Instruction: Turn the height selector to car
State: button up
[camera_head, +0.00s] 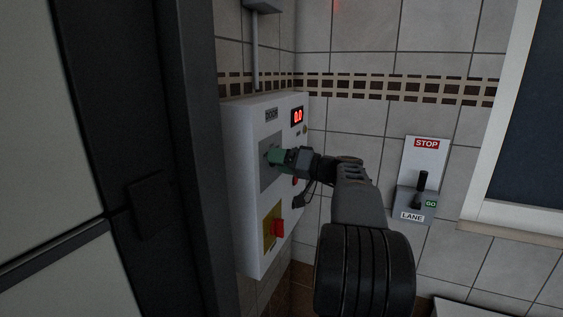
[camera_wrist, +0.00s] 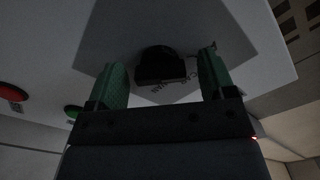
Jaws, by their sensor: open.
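The height selector (camera_wrist: 160,66) is a black knob on a grey plate, seen in the wrist view between my two green fingertips. Dark lettering next to it seems to read CAR and VAN; its exact pointing direction is too dark to tell. My gripper (camera_wrist: 168,80) is open, with one finger on each side of the knob and a visible gap to each. In the head view my gripper (camera_head: 279,157) is at the grey plate (camera_head: 268,178) on the white control box (camera_head: 247,235), and it hides the knob.
The box has a red display (camera_head: 297,116) at its upper right and a red switch on a yellow plate (camera_head: 277,228) below. Red and green buttons show at left in the wrist view. A STOP/GO lane lever (camera_head: 422,181) is on the tiled wall at right. A dark door frame stands at left.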

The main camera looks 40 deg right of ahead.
jog(key=shift+c, duration=0.2)
jog(key=c, duration=0.9)
jog(key=m+b, duration=0.1)
jog(key=m, duration=0.3)
jog(key=shift+m, duration=0.4)
jog(key=m, duration=0.4)
jog(key=shift+m, duration=0.6)
jog(key=o, duration=0.9)
